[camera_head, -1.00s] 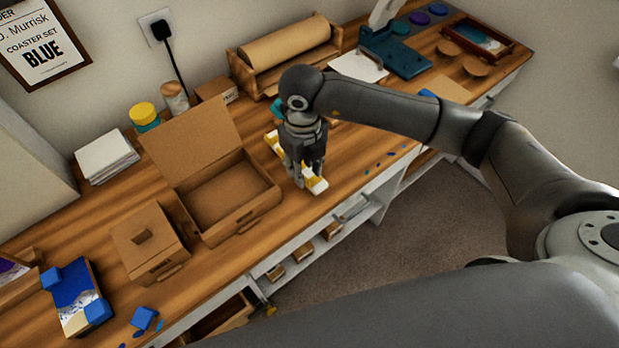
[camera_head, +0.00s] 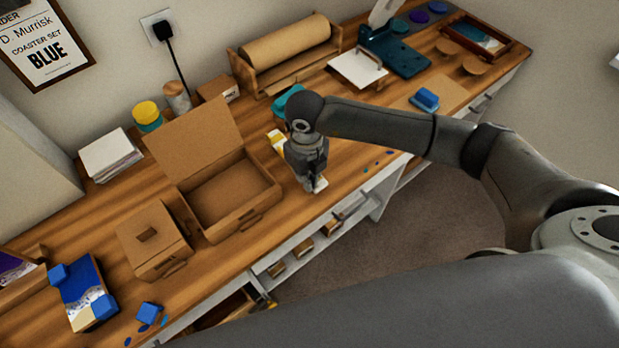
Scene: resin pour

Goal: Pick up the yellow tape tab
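A narrow white and yellow piece lies on the wooden bench right of the open cardboard box. Its yellow far end (camera_head: 277,138) and its white near end (camera_head: 320,184) show on either side of my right gripper. My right gripper (camera_head: 309,187) points down over its near part and hides its middle. I cannot make out a separate yellow tape tab; it may be part of this piece or hidden behind the gripper. The fingertips are small and dark, so I cannot tell whether they are open or hold anything. My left gripper is not in view.
The open cardboard box (camera_head: 267,193) stands left of the gripper, with a smaller closed box (camera_head: 160,252) beside it. A paper roll holder (camera_head: 250,78) and a teal object (camera_head: 286,100) are behind. Blue drops (camera_head: 377,163) lie to the right near the bench's front edge.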

